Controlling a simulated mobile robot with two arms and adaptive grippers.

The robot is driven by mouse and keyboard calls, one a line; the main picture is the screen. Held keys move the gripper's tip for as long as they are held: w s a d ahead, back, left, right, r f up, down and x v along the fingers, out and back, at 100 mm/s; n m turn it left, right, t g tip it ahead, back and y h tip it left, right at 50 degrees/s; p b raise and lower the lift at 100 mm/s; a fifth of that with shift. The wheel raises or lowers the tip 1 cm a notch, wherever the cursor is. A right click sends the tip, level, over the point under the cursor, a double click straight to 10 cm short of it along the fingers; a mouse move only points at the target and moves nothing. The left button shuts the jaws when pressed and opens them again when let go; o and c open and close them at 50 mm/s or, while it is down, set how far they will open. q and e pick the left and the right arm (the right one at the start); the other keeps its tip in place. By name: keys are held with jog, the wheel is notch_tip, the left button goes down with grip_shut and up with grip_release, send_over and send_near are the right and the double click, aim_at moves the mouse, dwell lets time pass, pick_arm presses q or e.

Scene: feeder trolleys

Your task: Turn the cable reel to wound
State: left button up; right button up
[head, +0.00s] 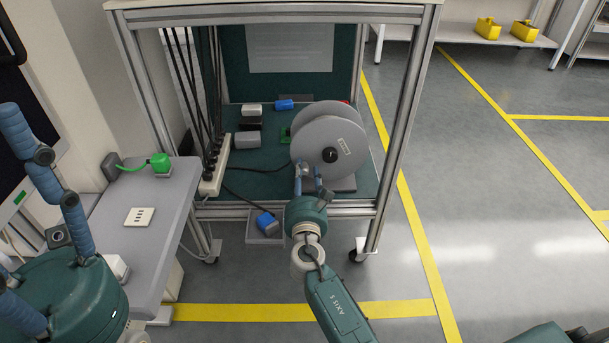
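The cable reel (328,150) is a grey drum with two round flanges, standing on the lower shelf of a feeder trolley. A dark hub knob and a pale label show on its front flange. A small grey crank grip seems to stick out at the flange's lower left. My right gripper (309,178) is right at that edge, its blue fingers pointing up at the flange. A small gap shows between the fingers, but whether they close on the grip cannot be told. My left gripper (48,190) is at the left, fingers spread, apart from the reel; part of it is out of view.
The trolley's metal frame (405,125) surrounds the reel. A grey side table (125,240) carries a green plug (160,162). Floor at right is clear.

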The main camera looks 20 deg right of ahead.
grip_shut()
jog(key=shift+a+r+m, duration=0.2)
jog(key=shift+m, duration=0.2)
dwell(0.6)
